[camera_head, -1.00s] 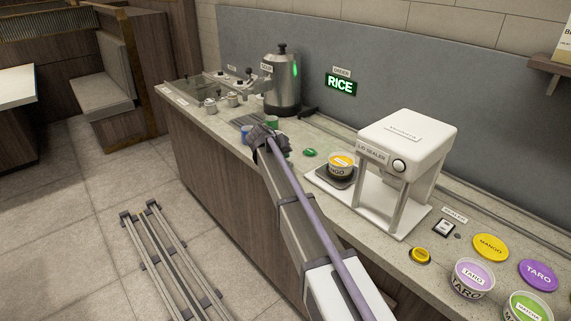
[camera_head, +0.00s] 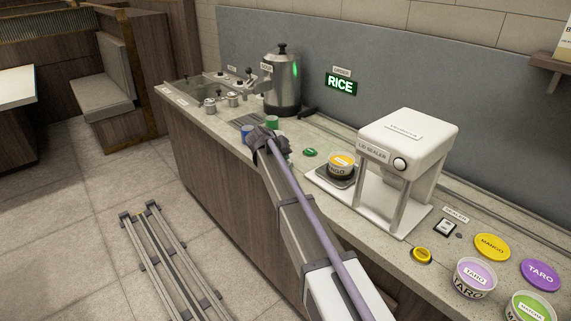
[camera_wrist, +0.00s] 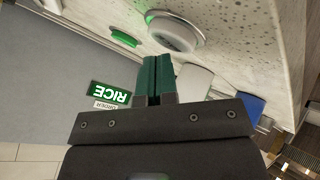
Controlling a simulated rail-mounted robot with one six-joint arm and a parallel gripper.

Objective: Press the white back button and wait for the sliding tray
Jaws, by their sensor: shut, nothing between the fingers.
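A round white button (camera_wrist: 176,32) in a pale ring sits on the speckled counter in the wrist view, just past my fingertips. I cannot tell whether the fingers touch it. In the head view it is hidden by my gripper (camera_head: 262,134), which is low over the counter. My gripper's green fingers (camera_wrist: 156,68) are together and empty in the wrist view. A mango cup (camera_head: 341,164) stands on a dark round plate (camera_head: 331,177) at the left side of the white lid sealer (camera_head: 404,142). I cannot tell which part is the sliding tray.
A green button (camera_head: 310,152) lies right of my gripper. A metal urn (camera_head: 283,85) stands behind, below the wall. A yellow button (camera_head: 422,255) and taro cup (camera_head: 474,277) are at the right.

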